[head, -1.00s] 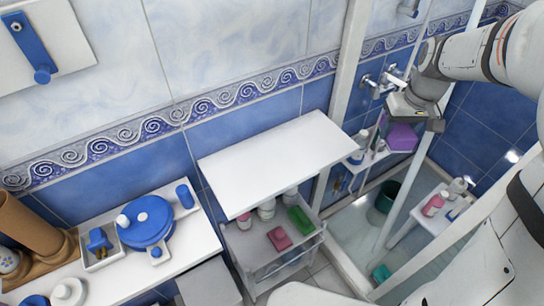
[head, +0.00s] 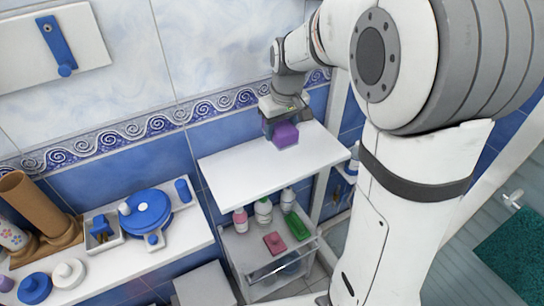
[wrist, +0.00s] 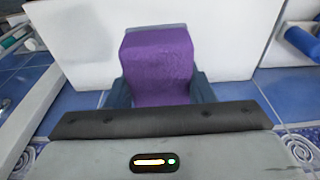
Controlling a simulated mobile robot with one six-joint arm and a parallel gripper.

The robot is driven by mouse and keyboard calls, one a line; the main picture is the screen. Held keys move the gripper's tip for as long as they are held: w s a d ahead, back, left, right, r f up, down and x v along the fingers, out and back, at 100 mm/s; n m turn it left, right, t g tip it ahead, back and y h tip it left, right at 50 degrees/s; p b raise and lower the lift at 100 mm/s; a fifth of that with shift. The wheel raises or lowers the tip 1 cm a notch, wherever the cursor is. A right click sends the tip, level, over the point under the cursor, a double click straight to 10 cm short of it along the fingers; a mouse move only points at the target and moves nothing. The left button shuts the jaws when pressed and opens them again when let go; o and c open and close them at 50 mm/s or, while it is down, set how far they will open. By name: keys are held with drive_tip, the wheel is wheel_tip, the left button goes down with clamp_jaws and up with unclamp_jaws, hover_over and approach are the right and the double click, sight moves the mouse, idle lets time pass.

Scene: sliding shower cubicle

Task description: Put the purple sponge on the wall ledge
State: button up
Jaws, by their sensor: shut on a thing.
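The purple sponge (head: 286,136) is a block held under my gripper (head: 270,130), over the back right part of the white wall ledge (head: 235,172). I cannot tell whether its underside touches the ledge. In the wrist view the sponge (wrist: 158,62) sits between the two dark fingers of my gripper (wrist: 160,90), which is shut on it. The white ledge surface (wrist: 75,45) spreads behind the sponge there. The ledge top is otherwise bare. The sponge's far side is hidden.
Below the ledge stands a white cart (head: 240,250) with bottles, a pink sponge (head: 274,243) and a green sponge (head: 297,226). To the left is a white counter (head: 185,240) with a blue round container (head: 148,212). The tiled wall (head: 110,165) runs close behind the ledge.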

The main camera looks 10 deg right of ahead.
sight(279, 163)
drive_tip(key=shift+w+f, duration=0.15)
drive_tip(key=shift+w, duration=0.05)
drive_tip(key=shift+s+d, duration=0.1)
drive_tip(key=shift+s, duration=0.05)
wheel_tip(279, 163, down, 10)
drive_tip(key=shift+r+p, duration=0.1)
drive_tip(key=shift+p, duration=0.2)
idle(0.3)
drive_tip(key=shift+f, duration=0.25)
drive_tip(key=o, duration=0.9)
drive_tip(key=shift+r, duration=0.1)
drive_tip(key=shift+r, duration=0.1)
